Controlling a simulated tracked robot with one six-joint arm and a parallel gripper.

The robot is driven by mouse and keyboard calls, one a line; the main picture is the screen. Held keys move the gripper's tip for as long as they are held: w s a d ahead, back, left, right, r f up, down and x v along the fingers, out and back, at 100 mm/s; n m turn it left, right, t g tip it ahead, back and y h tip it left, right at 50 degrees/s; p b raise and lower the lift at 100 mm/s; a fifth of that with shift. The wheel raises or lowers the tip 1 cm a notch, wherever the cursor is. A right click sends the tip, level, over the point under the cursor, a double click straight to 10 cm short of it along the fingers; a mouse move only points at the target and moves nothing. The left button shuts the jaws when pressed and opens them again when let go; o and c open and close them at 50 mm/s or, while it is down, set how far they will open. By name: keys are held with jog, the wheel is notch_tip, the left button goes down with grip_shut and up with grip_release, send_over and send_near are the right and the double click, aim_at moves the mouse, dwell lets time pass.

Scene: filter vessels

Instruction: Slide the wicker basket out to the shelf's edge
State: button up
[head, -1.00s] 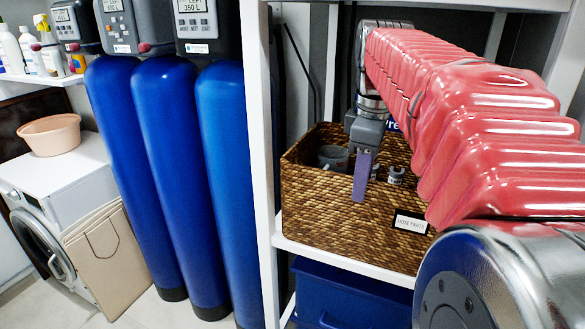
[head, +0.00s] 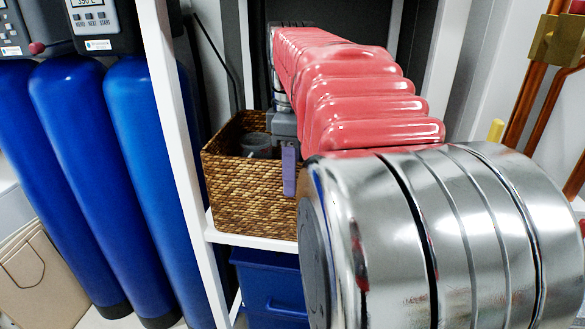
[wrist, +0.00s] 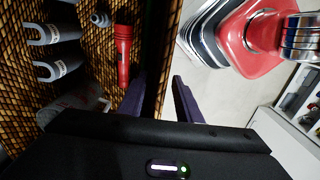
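The brown wicker basket (head: 235,192) stands on a white shelf (head: 250,242) with its front wall close to the shelf's front edge. My gripper (head: 288,170) is at the front wall, with one purple finger showing outside it. In the wrist view my gripper (wrist: 159,76) straddles the basket's rim (wrist: 161,62), one finger inside and one outside. The fingers are apart, and a gap seems to show beside the wall. Inside are grey curved parts (wrist: 55,33) with white labels, a red torch-like object (wrist: 123,55) and a small grey fitting (wrist: 101,19). My arm hides the basket's right side.
A white shelf post (head: 178,130) rises just left of the basket. A blue bin (head: 270,282) sits below the shelf. Tall blue vessels (head: 150,170) stand to the left. Copper pipes (head: 545,90) run at the far right. Pale floor lies outside the basket in the wrist view.

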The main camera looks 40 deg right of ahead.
jog(key=shift+f, duration=2.95)
grip_shut()
